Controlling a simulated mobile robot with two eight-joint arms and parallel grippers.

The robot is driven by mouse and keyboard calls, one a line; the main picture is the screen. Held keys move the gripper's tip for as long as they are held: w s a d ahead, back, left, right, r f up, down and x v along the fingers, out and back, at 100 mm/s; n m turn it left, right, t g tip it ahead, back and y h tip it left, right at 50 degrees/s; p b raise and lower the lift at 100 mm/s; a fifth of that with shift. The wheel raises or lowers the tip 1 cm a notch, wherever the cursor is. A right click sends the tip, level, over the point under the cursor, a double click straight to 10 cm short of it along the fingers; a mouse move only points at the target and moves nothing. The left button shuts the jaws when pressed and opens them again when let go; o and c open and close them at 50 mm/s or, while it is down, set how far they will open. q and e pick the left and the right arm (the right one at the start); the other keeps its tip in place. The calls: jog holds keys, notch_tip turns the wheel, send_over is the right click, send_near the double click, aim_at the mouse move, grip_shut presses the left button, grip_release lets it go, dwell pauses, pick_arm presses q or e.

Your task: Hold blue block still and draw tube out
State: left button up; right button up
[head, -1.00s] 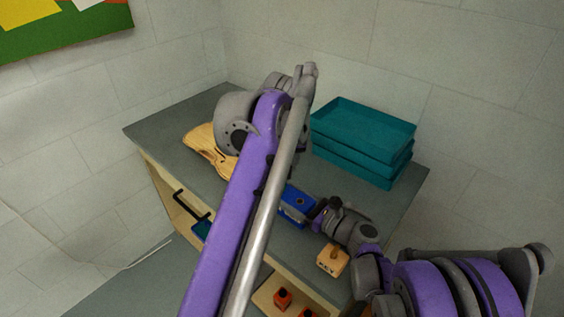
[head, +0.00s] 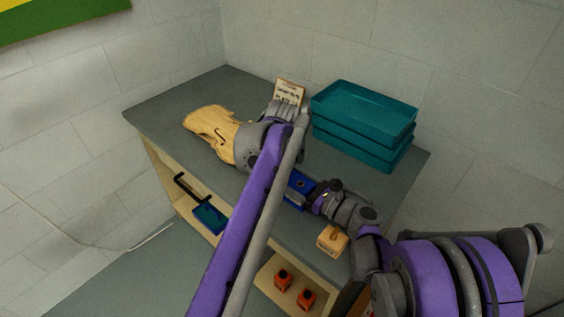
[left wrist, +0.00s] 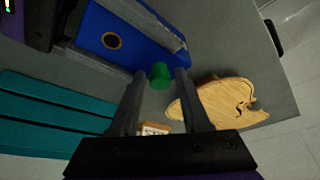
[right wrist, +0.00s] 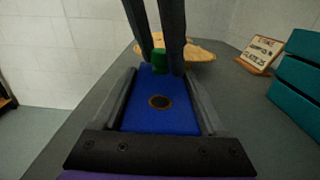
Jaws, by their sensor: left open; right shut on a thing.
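The blue block (head: 298,190) lies on the grey bench; its top has a dark ringed hole. My right gripper (right wrist: 160,76) is shut on its sides, as the right wrist view shows. A short green tube (left wrist: 160,75) sticks out of the block's end that faces away from my right gripper. My left gripper (left wrist: 161,76) is open, with one finger on each side of the tube, and a gap shows beside it. In the right wrist view these fingers come from above around the green tube (right wrist: 159,61). In the head view my left arm hides the tube.
Stacked teal trays (head: 363,125) and a lettered card (head: 289,93) stand at the back. A small wooden block (head: 332,240) sits near the front edge. Below are a black handle (head: 190,187) and orange pieces (head: 283,279).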

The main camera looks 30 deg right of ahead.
pick_arm(q)
jog(key=shift+c, duration=0.4)
grip_shut()
dwell(0.4)
